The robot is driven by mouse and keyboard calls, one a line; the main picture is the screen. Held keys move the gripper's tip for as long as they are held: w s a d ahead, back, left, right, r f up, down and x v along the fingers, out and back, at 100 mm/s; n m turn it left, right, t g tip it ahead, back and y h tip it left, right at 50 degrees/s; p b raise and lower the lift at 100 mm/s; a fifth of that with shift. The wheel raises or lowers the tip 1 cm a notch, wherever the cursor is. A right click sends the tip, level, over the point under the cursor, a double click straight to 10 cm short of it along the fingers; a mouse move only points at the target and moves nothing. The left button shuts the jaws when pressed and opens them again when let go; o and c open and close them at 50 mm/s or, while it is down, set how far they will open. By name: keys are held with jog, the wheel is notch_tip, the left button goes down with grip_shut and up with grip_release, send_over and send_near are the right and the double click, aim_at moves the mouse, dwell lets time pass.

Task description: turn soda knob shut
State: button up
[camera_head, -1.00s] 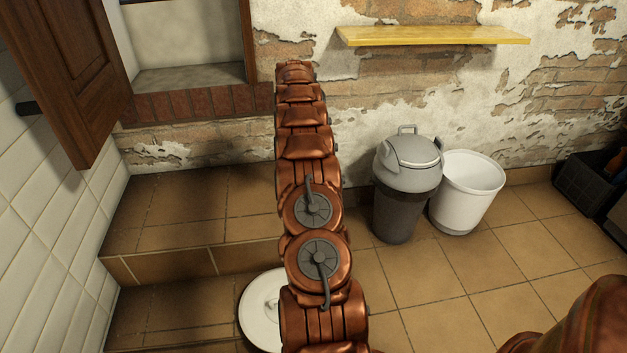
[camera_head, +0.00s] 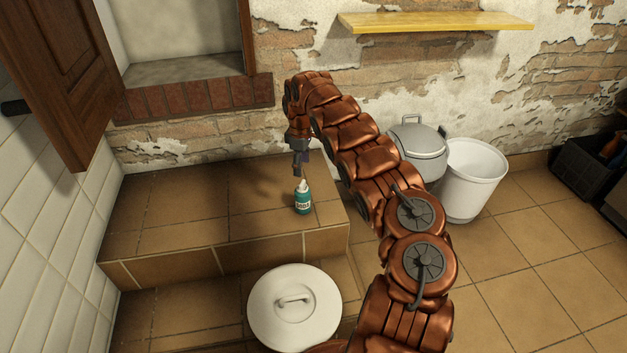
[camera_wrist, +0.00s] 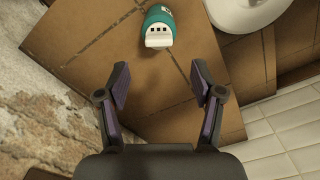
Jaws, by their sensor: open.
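A small teal bottle with a white top and a pale label (camera_head: 302,199) stands upright on the tiled ledge (camera_head: 190,215), near its right end. It also shows in the wrist view as a teal bottle (camera_wrist: 160,24) at the top, beyond the fingertips. My gripper (camera_head: 301,165) hangs just above and behind the bottle, apart from it. In the wrist view my gripper (camera_wrist: 160,80) is open, with nothing between its two fingers. I cannot make out a knob that is clearly a soda knob.
A white round lid with a handle (camera_head: 294,308) lies below the ledge. A grey bin (camera_head: 418,148) and a white bucket (camera_head: 472,180) stand on the floor to the right. A yellow shelf (camera_head: 436,22) is on the wall. A wooden shutter (camera_head: 62,75) hangs open at left.

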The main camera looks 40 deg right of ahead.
aim_at(303, 183)
notch_tip(303, 183, down, 8)
jog(key=shift+d+r+b, duration=0.1)
jog(key=shift+r+b, duration=0.15)
jog(key=shift+b, duration=0.5)
